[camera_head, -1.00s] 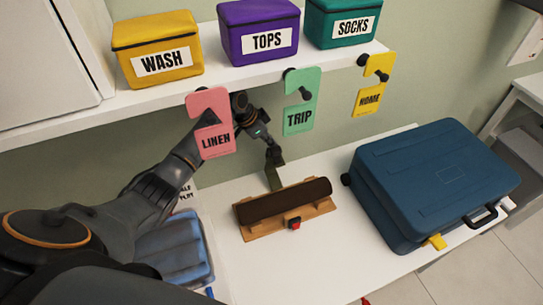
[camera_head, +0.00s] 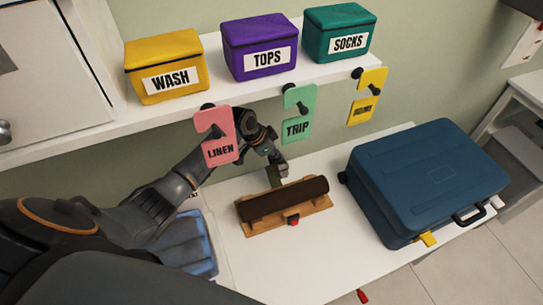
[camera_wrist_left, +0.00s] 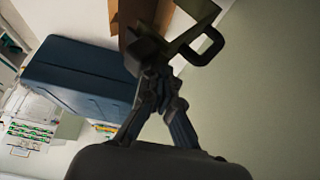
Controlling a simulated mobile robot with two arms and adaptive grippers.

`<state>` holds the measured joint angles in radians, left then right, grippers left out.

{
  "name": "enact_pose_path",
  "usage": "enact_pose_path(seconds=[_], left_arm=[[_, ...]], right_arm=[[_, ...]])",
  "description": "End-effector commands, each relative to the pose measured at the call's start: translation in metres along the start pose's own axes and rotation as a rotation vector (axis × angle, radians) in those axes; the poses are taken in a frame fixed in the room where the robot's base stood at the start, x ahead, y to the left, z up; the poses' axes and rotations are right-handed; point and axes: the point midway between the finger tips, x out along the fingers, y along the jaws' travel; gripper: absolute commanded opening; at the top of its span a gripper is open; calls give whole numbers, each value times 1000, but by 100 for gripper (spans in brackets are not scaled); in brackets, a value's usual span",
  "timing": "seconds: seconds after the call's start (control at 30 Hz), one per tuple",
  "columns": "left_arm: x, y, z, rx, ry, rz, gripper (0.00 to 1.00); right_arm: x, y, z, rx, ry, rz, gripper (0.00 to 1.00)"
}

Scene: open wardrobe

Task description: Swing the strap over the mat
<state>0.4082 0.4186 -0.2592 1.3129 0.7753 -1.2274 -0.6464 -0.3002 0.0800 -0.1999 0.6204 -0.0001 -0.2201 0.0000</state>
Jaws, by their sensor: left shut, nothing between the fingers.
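The mat (camera_head: 284,199) is a dark brown roll lying on a wooden cradle (camera_head: 262,226) with a red piece at its front. The strap (camera_head: 273,177) is a short olive band standing up behind the mat. In the left wrist view, the strap (camera_wrist_left: 199,17) shows at the top, with a dark loop beside it. My left gripper (camera_head: 278,163) is behind the mat, at the strap's upper part. Its fingers (camera_wrist_left: 148,62) are shut and overlap the strap in the wrist view; whether they touch it I cannot tell. My right gripper is not in view.
A blue suitcase (camera_head: 428,180) stands right of the cradle. Pink (camera_head: 219,138), green (camera_head: 298,115) and yellow (camera_head: 367,98) tags hang from the shelf edge (camera_head: 110,141) above, close to my left arm. Folded blue cloth (camera_head: 190,245) lies at left.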

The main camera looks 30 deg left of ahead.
Motion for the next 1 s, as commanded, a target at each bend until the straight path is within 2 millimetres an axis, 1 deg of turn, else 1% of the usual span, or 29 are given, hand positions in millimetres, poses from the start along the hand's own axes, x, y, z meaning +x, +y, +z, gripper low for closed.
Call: enact_pose_path(seconds=[0.03,0.2,1.0], left_arm=[[-2,4,-1,1,-1,2,0],[-2,14,-1,1,-1,2,0],[-1,61,0,1,-1,1,0]], right_arm=[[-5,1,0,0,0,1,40],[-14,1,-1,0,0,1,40],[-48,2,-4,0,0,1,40]])
